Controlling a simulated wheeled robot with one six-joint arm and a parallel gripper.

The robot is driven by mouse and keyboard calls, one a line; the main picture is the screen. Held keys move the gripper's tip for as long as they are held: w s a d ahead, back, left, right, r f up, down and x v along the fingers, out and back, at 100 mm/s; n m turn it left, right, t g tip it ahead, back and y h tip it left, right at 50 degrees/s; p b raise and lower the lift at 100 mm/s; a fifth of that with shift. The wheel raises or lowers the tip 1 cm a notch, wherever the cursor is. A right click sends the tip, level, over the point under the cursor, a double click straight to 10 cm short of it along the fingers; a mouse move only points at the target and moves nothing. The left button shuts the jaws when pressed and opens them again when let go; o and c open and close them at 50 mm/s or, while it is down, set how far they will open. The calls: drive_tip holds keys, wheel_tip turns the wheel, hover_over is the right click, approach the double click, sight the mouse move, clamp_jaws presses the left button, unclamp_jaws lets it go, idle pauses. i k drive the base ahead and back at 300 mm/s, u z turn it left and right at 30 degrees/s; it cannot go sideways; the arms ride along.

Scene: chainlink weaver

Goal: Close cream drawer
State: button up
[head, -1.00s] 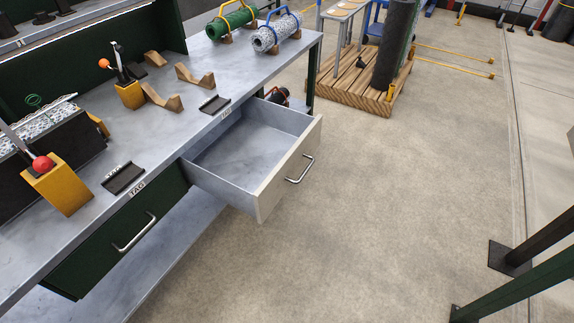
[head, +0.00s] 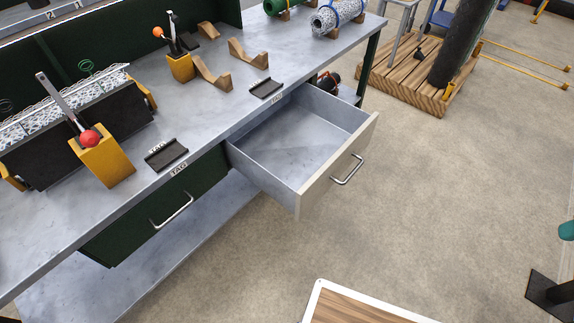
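The cream drawer (head: 338,178) is pulled well out of the workbench in the head view. Its grey inside (head: 300,138) looks empty. A metal bar handle (head: 348,169) is on its cream front, facing right and toward the camera. My gripper is not in view.
The grey workbench (head: 215,95) carries yellow lever blocks (head: 104,163), wooden cradles (head: 249,54) and wire mesh rolls (head: 337,14). A dark green drawer (head: 150,212) left of the cream one is shut. A wood-topped surface (head: 360,306) is at the bottom. Concrete floor (head: 470,190) right of the drawer is clear.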

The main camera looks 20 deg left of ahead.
sight(297, 148)
drive_tip(key=u, duration=0.45)
drive_tip(key=i, duration=0.4)
drive_tip(key=u, duration=0.2)
drive_tip(key=k, duration=0.35)
drive_tip(key=u, duration=0.95)
drive_tip(key=i, duration=0.4)
drive_tip(key=z, duration=0.5)
